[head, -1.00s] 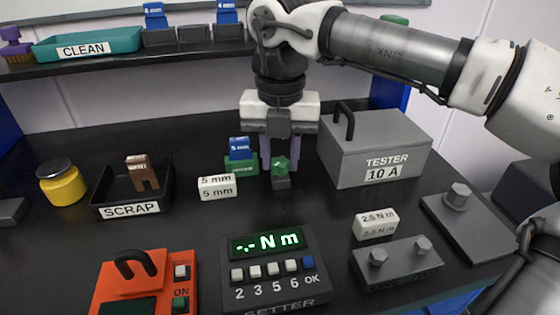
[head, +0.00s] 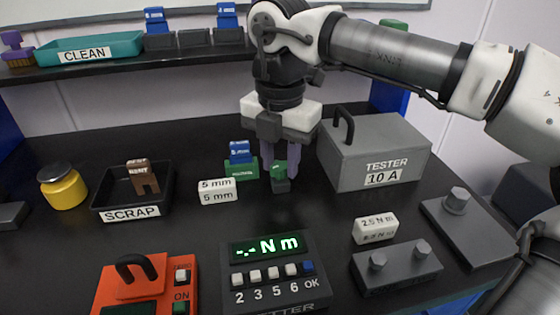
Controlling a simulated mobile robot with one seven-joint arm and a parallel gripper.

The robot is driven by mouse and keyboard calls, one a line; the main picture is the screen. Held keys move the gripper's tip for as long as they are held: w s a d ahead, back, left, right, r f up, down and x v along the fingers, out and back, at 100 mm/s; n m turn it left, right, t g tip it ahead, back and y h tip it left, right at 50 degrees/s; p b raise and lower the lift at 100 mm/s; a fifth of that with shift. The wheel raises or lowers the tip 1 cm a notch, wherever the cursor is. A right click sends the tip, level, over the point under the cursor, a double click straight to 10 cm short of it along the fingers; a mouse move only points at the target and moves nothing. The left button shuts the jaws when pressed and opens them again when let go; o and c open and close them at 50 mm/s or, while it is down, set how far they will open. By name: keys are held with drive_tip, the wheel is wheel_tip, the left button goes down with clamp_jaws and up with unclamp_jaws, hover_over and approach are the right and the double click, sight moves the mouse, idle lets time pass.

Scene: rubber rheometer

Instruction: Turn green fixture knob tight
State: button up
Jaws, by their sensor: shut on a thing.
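The green fixture knob (head: 279,170) sits on a small dark block in the middle of the table. My gripper (head: 279,168) points down over it, with its purple-grey fingers on either side, and is shut on the knob. The fingers partly hide the knob. Just to its left stands the green fixture body (head: 242,169) with a blue labelled piece (head: 239,151) upright in it.
A white "5 mm" block (head: 217,191) lies left in front of the knob. The grey TESTER box (head: 375,150) stands close on the right. The setter (head: 275,270) is in front, showing "-.- N m". The SCRAP tray (head: 110,202) is at left.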

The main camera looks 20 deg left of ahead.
drive_tip(key=m, duration=0.4)
drive_tip(key=o, duration=0.8)
drive_tip(key=shift+o, duration=0.2)
drive_tip(key=n+p, duration=0.1)
drive_tip(key=n, duration=0.3)
drive_tip(key=n+p, duration=0.1)
drive_tip(key=n, duration=0.3)
drive_tip(key=shift+n, duration=0.4)
drive_tip(key=n, duration=0.4)
drive_tip(key=shift+p, duration=0.3)
drive_tip(key=n, duration=0.5)
